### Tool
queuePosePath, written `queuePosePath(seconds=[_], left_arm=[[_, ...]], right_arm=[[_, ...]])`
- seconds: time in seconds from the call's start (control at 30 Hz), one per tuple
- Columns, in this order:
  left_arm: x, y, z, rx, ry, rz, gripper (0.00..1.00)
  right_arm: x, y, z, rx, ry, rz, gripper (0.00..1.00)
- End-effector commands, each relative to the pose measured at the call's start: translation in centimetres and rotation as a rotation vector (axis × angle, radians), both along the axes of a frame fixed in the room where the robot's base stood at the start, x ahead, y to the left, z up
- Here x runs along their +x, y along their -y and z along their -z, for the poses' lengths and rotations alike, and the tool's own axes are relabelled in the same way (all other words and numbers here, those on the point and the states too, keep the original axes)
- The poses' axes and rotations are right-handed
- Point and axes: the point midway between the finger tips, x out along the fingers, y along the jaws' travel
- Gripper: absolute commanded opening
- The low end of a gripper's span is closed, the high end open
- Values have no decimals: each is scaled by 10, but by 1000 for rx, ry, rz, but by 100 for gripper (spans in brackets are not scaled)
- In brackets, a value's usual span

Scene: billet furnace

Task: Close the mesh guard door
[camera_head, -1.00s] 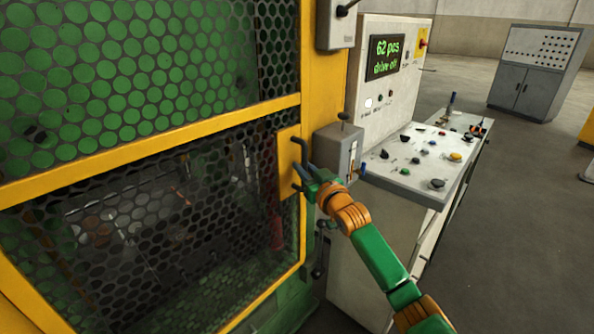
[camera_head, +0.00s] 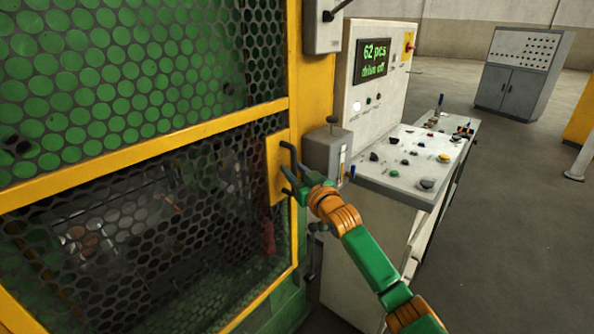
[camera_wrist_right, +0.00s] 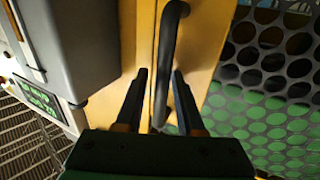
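The mesh guard door (camera_head: 140,154) has a yellow frame with dark perforated mesh and fills the left of the head view. Its black bar handle (camera_head: 286,160) sits on a yellow plate (camera_head: 272,172) at the door's right edge, and shows in the wrist view (camera_wrist_right: 170,40). My right gripper (camera_head: 291,180) is at the handle. In the wrist view my right gripper (camera_wrist_right: 160,72) is open, with one finger on each side of the handle and visible space around it. The door's edge lies close to the yellow post (camera_head: 312,100); I cannot tell whether it is fully shut. My left gripper is not in view.
A grey box (camera_head: 327,152) with a lever stands right beside the handle. A control console (camera_head: 400,185) with buttons and a display reading "62 pcs drive off" is to the right. A grey cabinet (camera_head: 510,85) stands farther back on open floor.

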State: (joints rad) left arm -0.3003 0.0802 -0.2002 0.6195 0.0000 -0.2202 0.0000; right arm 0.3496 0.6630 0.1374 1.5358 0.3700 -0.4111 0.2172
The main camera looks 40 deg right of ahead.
Motion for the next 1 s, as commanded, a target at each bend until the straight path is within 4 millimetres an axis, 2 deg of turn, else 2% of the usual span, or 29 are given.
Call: queuePosePath(seconds=[0.17,0.27,0.6,0.7,1.0], left_arm=[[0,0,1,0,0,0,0],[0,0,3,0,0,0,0],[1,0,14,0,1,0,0],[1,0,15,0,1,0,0],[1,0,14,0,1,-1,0]], right_arm=[[-1,-2,3,2,-6,-4,50],[-9,-3,4,3,-4,-4,50],[-63,-11,3,3,3,-1,50],[-72,-13,1,3,3,0,50],[-75,-13,-1,4,5,0,50]])
